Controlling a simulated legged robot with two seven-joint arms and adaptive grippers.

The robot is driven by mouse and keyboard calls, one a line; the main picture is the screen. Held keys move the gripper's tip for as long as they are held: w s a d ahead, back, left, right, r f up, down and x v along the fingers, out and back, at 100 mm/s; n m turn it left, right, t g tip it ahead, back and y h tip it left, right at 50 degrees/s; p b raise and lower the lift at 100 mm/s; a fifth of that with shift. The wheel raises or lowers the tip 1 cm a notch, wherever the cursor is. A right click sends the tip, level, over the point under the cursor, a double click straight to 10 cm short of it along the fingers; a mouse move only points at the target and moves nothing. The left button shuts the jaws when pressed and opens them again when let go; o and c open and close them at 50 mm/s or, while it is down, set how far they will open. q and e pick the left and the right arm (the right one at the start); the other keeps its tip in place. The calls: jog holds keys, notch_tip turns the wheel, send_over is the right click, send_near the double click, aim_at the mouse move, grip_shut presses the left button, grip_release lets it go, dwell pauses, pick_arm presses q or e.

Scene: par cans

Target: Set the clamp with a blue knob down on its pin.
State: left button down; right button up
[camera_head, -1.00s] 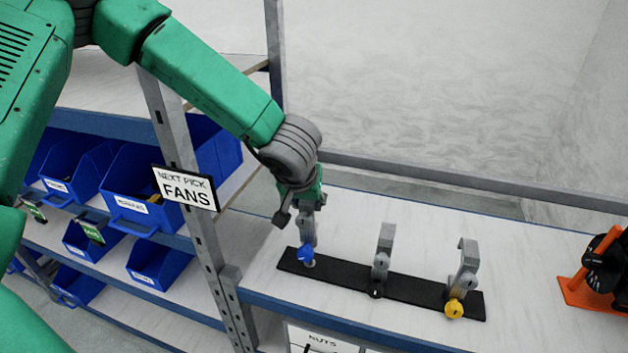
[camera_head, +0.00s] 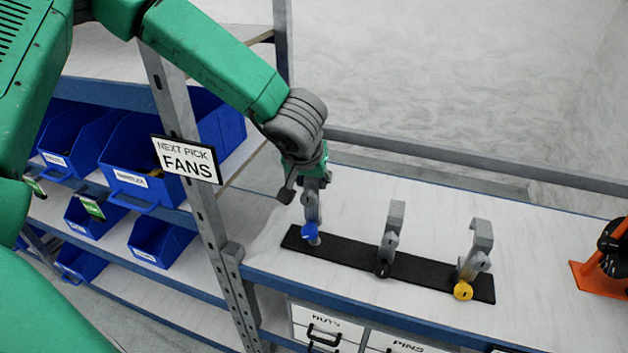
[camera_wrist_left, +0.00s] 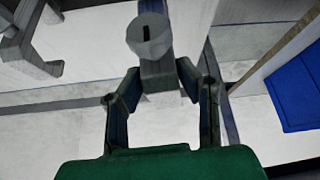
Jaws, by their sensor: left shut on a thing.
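The grey clamp with a blue knob (camera_head: 309,230) hangs upright at the left end of a black strip (camera_head: 348,256). My left gripper (camera_head: 313,184) is above it, shut on its upper part. In the left wrist view the gripper's two fingers (camera_wrist_left: 160,82) close on the grey clamp body (camera_wrist_left: 150,36). The clamp's foot is at the strip; the pin is hidden by the clamp, and I cannot tell whether the clamp is seated on it. My right gripper is not in view.
A grey clamp with a black knob (camera_head: 391,238) and one with a yellow knob (camera_head: 463,290) stand on the strip. An orange stand (camera_head: 598,279) is at the right. A rack post (camera_head: 205,205) and blue bins (camera_head: 160,243) are left. The white shelf behind the strip is clear.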

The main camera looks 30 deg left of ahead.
aim_at(313, 189)
pick_arm(q)
jog(key=shift+a+f+b, duration=0.1)
jog(key=shift+f+b, duration=0.3)
jog(key=shift+f, duration=0.05)
jog(key=shift+d+f+b, duration=0.45)
jog(key=shift+f+b, duration=0.1)
jog(key=shift+b, duration=0.3)
jog(key=shift+f+b, duration=0.45)
jog(key=shift+b, duration=0.1)
jog(key=shift+a+f, duration=0.1)
jog(key=shift+a, duration=0.05)
jog(key=shift+a+f+p, duration=0.2)
jog(key=shift+f+p, duration=0.1)
jog(key=shift+p, duration=0.05)
jog(key=shift+d, duration=0.3)
jog(key=shift+s+a+p, duration=0.1)
jog(key=shift+a+p, duration=0.05)
jog(key=shift+p, duration=0.4)
